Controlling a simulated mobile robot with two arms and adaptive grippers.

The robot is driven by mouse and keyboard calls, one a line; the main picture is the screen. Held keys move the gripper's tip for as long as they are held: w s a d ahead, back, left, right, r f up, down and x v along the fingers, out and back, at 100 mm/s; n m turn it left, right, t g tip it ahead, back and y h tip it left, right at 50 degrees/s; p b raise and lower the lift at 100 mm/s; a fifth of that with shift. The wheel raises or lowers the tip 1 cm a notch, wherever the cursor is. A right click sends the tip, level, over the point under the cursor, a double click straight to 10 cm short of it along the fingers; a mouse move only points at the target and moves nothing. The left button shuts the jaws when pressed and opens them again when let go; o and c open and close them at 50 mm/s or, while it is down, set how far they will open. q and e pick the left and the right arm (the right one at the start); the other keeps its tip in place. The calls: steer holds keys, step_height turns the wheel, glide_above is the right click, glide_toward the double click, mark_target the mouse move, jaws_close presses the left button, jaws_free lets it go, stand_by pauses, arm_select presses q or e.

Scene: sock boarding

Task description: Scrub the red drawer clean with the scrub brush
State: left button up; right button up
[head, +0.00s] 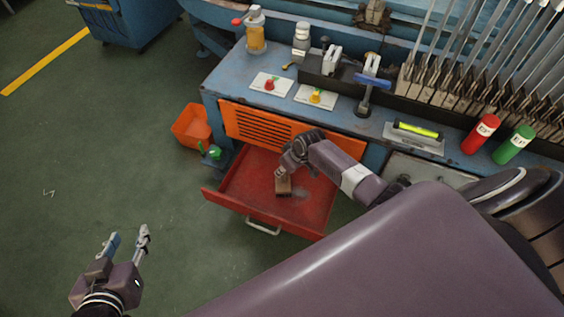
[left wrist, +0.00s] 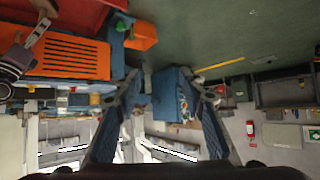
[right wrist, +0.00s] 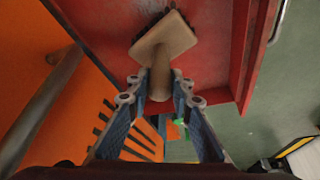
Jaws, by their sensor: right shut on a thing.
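The red drawer (head: 258,207) is pulled out from the blue workbench, with a grey handle on its front. A greyish smudge shows on its floor right of the brush. My right gripper (head: 288,172) is inside the drawer, shut on the handle of the scrub brush (head: 283,186). In the right wrist view the brush (right wrist: 163,42) has a wooden block with dark bristles against the drawer floor (right wrist: 105,35), and its handle lies between the fingers. My left gripper (head: 128,240) is open and empty above the floor, left of the drawer.
The workbench (head: 230,83) carries a yellow jar (head: 255,35), button cards, clamps, and red (head: 480,134) and green (head: 514,145) cylinders. The green floor at left is clear.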

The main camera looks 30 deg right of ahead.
steer(key=shift+r+p, duration=0.35)
steer(key=shift+r, duration=0.05)
steer(key=shift+r+p, duration=0.85)
steer(key=shift+p, duration=0.05)
steer(key=shift+r+p, duration=0.4)
steer(key=shift+p, duration=0.05)
steer(key=shift+r+p, duration=0.85)
steer(key=shift+p, duration=0.05)
arm_select(q)
steer(key=s+a+f+g+y, duration=0.1)
steer(key=s+a+f+g, duration=0.2)
steer(key=s+f+g, duration=0.4)
steer(key=shift+s+a+f+g+y+p, duration=0.15)
steer(key=shift+s+f+g+y+p, duration=0.2)
steer(key=shift+s+f, duration=1.9)
arm_select(e)
steer(key=shift+r, duration=0.35)
arm_select(q)
steer(key=shift+s+r, duration=0.8)
steer(key=shift+r, duration=0.1)
